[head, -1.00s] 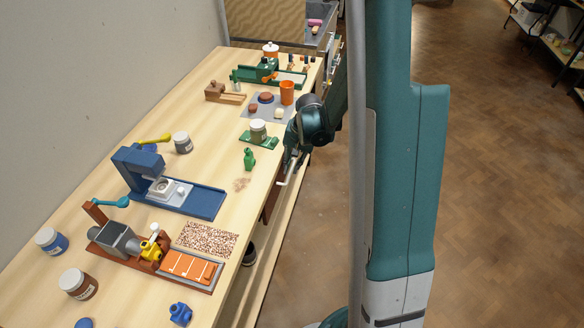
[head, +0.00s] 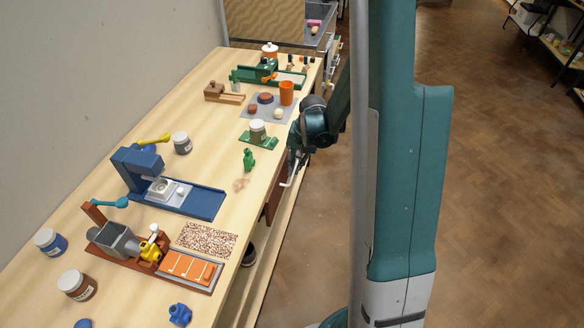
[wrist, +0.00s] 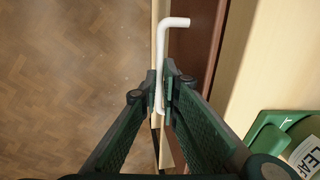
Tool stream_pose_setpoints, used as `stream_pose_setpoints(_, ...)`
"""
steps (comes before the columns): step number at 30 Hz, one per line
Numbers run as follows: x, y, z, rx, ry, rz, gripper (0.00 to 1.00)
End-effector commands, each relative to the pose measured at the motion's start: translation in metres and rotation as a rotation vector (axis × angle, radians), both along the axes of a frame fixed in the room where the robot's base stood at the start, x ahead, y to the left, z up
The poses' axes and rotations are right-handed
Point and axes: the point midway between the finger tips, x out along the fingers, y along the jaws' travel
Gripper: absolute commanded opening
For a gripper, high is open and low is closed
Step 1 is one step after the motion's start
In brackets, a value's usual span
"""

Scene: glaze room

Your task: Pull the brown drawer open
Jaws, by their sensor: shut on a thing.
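The brown drawer (head: 273,198) is under the near side of the wooden table, and its front stands slightly out past the table edge. In the wrist view the drawer (wrist: 196,45) shows as a brown strip between the white handle and the pale tabletop. The white bar handle (wrist: 161,45) has a bent end and runs down between my fingers; its end also shows in the head view (head: 287,184). My gripper (wrist: 165,92) is shut on the handle. In the head view my gripper (head: 295,168) is beside the table edge, and its fingertips are partly hidden.
A green stand with a jar (head: 257,132) is on the table close to my gripper, and a green bottle-like figure (head: 248,160) stands near the edge. A blue press (head: 170,185) and a brown-based machine (head: 150,250) are nearer. The floor (head: 320,240) beside the table is clear.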

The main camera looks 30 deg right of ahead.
Motion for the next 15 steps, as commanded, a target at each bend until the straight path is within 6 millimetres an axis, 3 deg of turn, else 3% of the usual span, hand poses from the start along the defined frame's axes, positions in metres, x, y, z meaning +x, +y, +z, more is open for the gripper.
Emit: stream_pose_setpoints(15, -0.067, -0.068, -0.001, -0.001, 0.001, -0.006, 0.0)
